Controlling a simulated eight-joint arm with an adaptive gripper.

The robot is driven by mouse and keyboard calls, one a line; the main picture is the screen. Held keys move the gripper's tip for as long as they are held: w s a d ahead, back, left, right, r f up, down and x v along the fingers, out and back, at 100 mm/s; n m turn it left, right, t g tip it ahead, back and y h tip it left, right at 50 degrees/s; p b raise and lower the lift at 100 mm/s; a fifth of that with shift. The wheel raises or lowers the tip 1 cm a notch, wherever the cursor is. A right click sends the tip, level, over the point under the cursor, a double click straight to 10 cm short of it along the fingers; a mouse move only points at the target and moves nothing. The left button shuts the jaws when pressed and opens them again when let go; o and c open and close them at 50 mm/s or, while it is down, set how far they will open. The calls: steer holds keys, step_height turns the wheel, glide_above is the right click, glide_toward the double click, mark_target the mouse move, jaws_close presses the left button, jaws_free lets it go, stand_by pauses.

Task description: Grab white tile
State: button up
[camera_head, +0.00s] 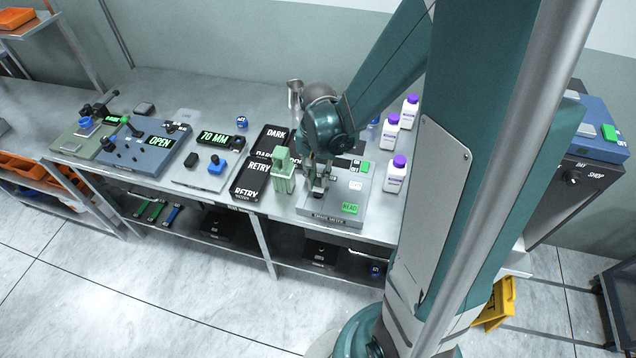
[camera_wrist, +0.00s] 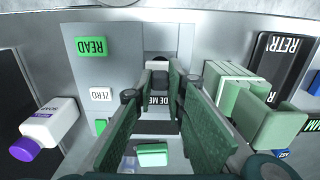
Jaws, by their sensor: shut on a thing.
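My gripper (camera_head: 318,190) is over the grey shade meter (camera_head: 328,212), left of its buttons. The wrist view also shows my gripper (camera_wrist: 160,75), its two green fingers closed in close to each other at the tips. A small pale piece (camera_wrist: 158,63) shows at the fingertips and looks like the white tile; the fingers are shut on it. Most of it is hidden, so I cannot tell whether it touches the meter. In the head view the tile cannot be made out behind the fingers.
The meter has a green READ button (camera_head: 350,208) and a white ZERO button (camera_head: 356,185). A pale green block (camera_head: 284,178) stands close on the left, beside black RETRY panels (camera_head: 250,187). White bottles with purple caps (camera_head: 396,176) stand on the right.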

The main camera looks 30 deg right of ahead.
mark_target(318, 179)
steer(key=shift+r, duration=2.9)
steer(key=shift+w, duration=0.1)
